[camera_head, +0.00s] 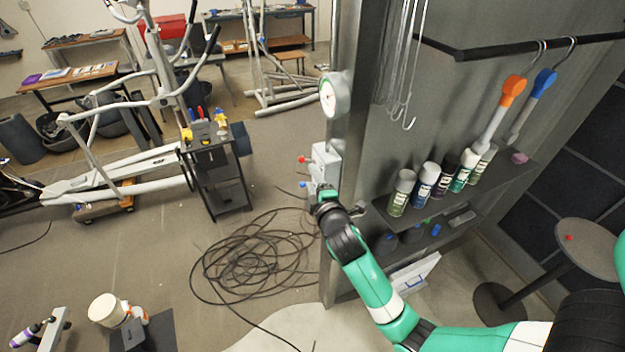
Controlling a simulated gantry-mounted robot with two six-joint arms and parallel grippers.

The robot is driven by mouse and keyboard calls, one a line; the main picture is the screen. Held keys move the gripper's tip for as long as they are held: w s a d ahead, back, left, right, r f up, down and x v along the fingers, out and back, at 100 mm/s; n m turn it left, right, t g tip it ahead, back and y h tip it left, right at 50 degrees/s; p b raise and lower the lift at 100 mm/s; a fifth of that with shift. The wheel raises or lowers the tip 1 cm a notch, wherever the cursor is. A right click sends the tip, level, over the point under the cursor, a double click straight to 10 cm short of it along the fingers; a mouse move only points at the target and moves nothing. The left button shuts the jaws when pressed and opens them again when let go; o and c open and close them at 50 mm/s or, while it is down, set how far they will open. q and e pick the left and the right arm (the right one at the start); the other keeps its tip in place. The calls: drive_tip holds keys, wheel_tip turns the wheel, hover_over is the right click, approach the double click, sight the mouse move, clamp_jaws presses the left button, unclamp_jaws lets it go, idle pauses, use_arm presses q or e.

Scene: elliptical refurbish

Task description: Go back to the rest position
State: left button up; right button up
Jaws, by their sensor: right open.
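My right arm, green, white and black, reaches in from the lower right. Its right gripper (322,189) is at the lower part of the grey control box (326,160) on the metal pillar. The box has a red button (302,159) and a blue button (303,184) on its left side. The gripper is close to the blue button; whether they touch I cannot tell. The fingers are small and partly hidden by the wrist, with nothing seen held between them. My left gripper is out of view.
A shelf (515,175) with several spray cans (427,180) stands right of my forearm. Hanging tools (500,112) and hooks are above it. A round gauge (334,95) is on the pillar. A black cable coil (250,262) lies on the floor. A tool cart (216,170) stands left.

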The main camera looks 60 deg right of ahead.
idle(0.3)
drive_tip(key=w+a+r+t+y, duration=0.1)
drive_tip(key=w+a+r+t, duration=0.3)
drive_tip(key=r, duration=0.5)
drive_tip(key=w+a+r+t+y+p, duration=0.1)
drive_tip(key=w+a+r+t, duration=0.1)
drive_tip(key=a+r, duration=0.55)
drive_tip(key=w+a+r+t+y, duration=0.1)
drive_tip(key=w+a+r+t, duration=0.3)
drive_tip(key=r, duration=0.6)
drive_tip(key=s+a+r+m+t+y, duration=0.2)
drive_tip(key=s+a+r+y, duration=0.3)
drive_tip(key=a+r, duration=0.3)
drive_tip(key=s+a+r+m+t+y, duration=0.3)
drive_tip(key=s+a+r, duration=0.4)
drive_tip(key=r, duration=0.5)
drive_tip(key=shift+s+a+r+m+t+y+p, duration=0.4)
drive_tip(key=shift+t+y, duration=0.4)
drive_tip(key=shift+y, duration=0.6)
drive_tip(key=shift+f, duration=0.15)
